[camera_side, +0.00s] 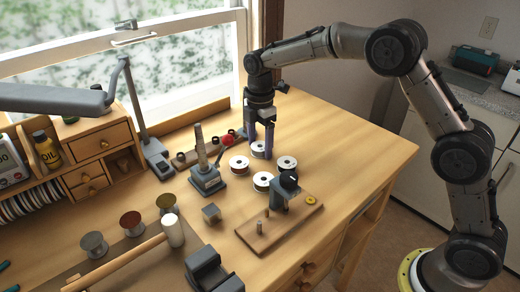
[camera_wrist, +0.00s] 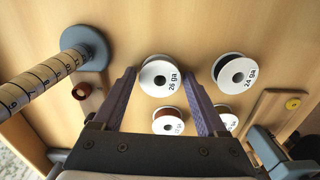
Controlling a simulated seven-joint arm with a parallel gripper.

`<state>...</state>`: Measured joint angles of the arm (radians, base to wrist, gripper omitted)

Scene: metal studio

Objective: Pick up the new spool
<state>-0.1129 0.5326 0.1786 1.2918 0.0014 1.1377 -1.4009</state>
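Several white-flanged spools stand close together on the table; in the wrist view one is labelled 26 ga (camera_wrist: 159,75) and another 24 ga (camera_wrist: 235,73). Two more, a brown-wound spool (camera_wrist: 168,121) and a partly hidden spool (camera_wrist: 227,116), sit lower. No mark shows which spool is new. My gripper (camera_wrist: 158,74) points down and is open, with its fingertips on either side of the 26 ga spool and gaps showing. In the side view, my gripper (camera_side: 259,147) is over the back spool (camera_side: 259,152), which its fingers partly cover. Exact fingertip height is unclear.
A mandrel on a grey base (camera_side: 207,181) stands left of the spools. A wooden board (camera_side: 255,236) with a dark fixture (camera_side: 288,184) lies in front. A hammer (camera_side: 130,252) and coloured spools (camera_side: 131,222) lie at front left. The table's right part is clear.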

